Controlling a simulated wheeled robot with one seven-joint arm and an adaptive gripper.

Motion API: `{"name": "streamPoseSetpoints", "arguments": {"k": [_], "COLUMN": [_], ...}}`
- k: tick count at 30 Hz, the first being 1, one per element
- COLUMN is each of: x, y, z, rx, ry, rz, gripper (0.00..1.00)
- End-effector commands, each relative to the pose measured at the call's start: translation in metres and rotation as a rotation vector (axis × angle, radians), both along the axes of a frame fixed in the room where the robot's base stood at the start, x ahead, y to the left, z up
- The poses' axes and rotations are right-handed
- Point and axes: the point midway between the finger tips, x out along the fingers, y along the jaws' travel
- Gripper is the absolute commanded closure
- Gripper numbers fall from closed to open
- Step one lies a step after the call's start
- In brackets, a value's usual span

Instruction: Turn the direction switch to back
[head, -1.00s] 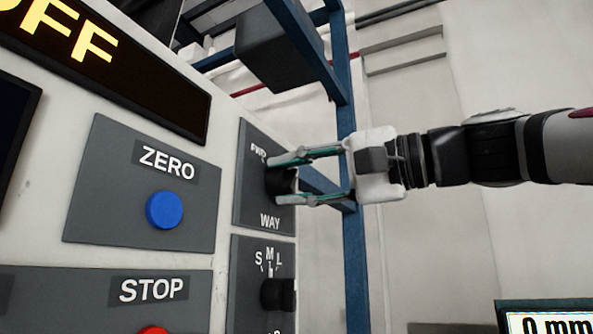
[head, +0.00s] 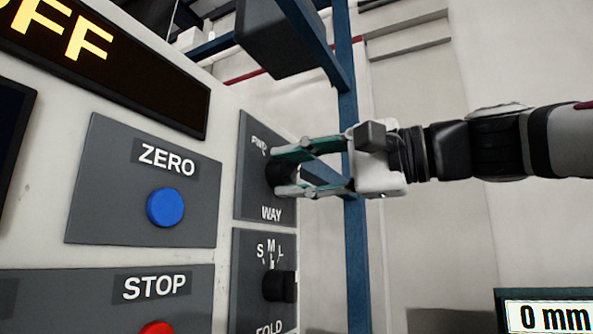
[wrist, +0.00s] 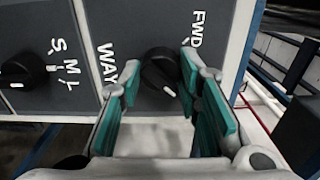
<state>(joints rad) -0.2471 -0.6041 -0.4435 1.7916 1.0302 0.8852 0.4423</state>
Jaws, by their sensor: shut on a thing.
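The direction switch is a round black knob (head: 282,176) on the grey panel marked WAY, with FWD lettering above it in the head view. In the wrist view the knob (wrist: 158,66) sits between my teal-padded fingers, and a white mark shows on its near edge. My gripper (head: 279,173) reaches in from the right and is shut on the knob, one finger on each side. In the wrist view my gripper (wrist: 160,80) is tilted relative to the panel lettering. Any label for back is not readable.
Below is a second black knob (head: 278,286) marked S M L. To the left are the blue ZERO button (head: 165,207) and the red STOP button (head: 157,328). A blue frame post (head: 354,250) stands behind my gripper. A display (head: 548,316) reads 0 mm.

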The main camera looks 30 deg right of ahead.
Motion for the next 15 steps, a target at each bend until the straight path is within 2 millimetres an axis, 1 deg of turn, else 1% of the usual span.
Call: {"name": "streamPoseSetpoints", "arguments": {"k": [1, 2, 3, 4, 15], "x": [0.0004, 0.0004, 0.0004, 0.0004, -0.0027], "y": [0.0000, -0.0001, 0.0000, 0.0000, -0.0019], "z": [0.0000, 0.0000, 0.0000, 0.0000, 0.0004], "rx": [0.001, 0.001, 0.001, 0.001, 0.001], "ry": [0.001, 0.001, 0.001, 0.001, -0.001], "rz": [0.000, 0.000, 0.000, 0.000, 0.000], "gripper": [0.97, 0.62, 0.53, 0.48, 0.48]}}
